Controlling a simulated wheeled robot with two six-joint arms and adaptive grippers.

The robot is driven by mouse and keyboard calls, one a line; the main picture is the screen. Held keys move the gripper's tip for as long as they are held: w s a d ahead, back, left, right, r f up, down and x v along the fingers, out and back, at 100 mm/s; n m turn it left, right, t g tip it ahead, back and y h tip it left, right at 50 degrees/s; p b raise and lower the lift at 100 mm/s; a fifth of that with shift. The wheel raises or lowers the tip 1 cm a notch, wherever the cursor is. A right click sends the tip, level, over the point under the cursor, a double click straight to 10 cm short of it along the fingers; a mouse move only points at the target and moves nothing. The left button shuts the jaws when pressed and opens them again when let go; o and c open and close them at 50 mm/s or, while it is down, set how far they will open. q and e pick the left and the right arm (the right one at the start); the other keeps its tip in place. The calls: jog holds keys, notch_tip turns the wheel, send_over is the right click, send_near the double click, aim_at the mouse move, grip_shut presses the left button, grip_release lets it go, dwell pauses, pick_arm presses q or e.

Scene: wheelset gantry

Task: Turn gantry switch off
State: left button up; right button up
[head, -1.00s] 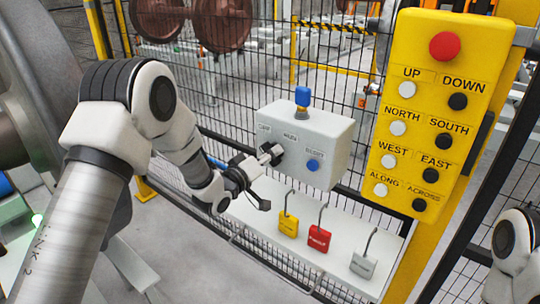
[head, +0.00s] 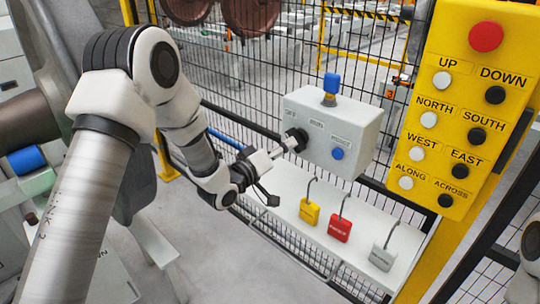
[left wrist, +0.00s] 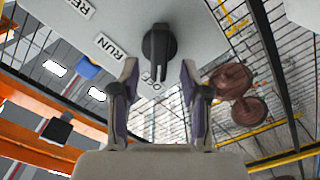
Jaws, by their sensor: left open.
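The grey switch box (head: 335,128) hangs on the mesh fence, with a blue-capped part on top and a blue button on its front. Its black rotary switch (head: 297,139) is at the left of the front; the left wrist view shows the switch (left wrist: 158,48) beside the RUN and OFF labels. The knob's bar partly covers the OFF label; I cannot tell for certain which setting it marks. My left gripper (head: 279,157) is open, in front of the switch. In the left wrist view its fingertips (left wrist: 158,76) are apart, with the knob beyond and between them, seemingly untouched.
A white shelf (head: 275,181) below the box carries yellow, red and grey padlocks. A yellow button panel (head: 470,110) with a red stop button stands at right. Black mesh fence runs behind. My right arm shows only at the right edge.

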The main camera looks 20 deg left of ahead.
pick_arm(q)
jog(key=v, duration=0.7)
jog(key=s+f+m+g+y, duration=0.15)
jog(key=s+f+g, duration=0.35)
jog(key=f, duration=0.7)
jog(key=s+f+m+g+y, duration=0.15)
jog(key=s+f+g, duration=0.25)
jog(key=s+f, duration=0.55)
jog(key=s+f+m+g+y, duration=0.1)
jog(key=s+f+g, duration=0.3)
jog(key=s, duration=0.6)
jog(key=s+f+g+y, duration=0.2)
jog(key=s+f+g, duration=0.2)
jog(key=s+f, duration=0.5)
jog(key=shift+s+a+f+m, duration=0.15)
jog(key=shift+s+f+m, duration=0.15)
jog(key=shift+s+m, duration=0.15)
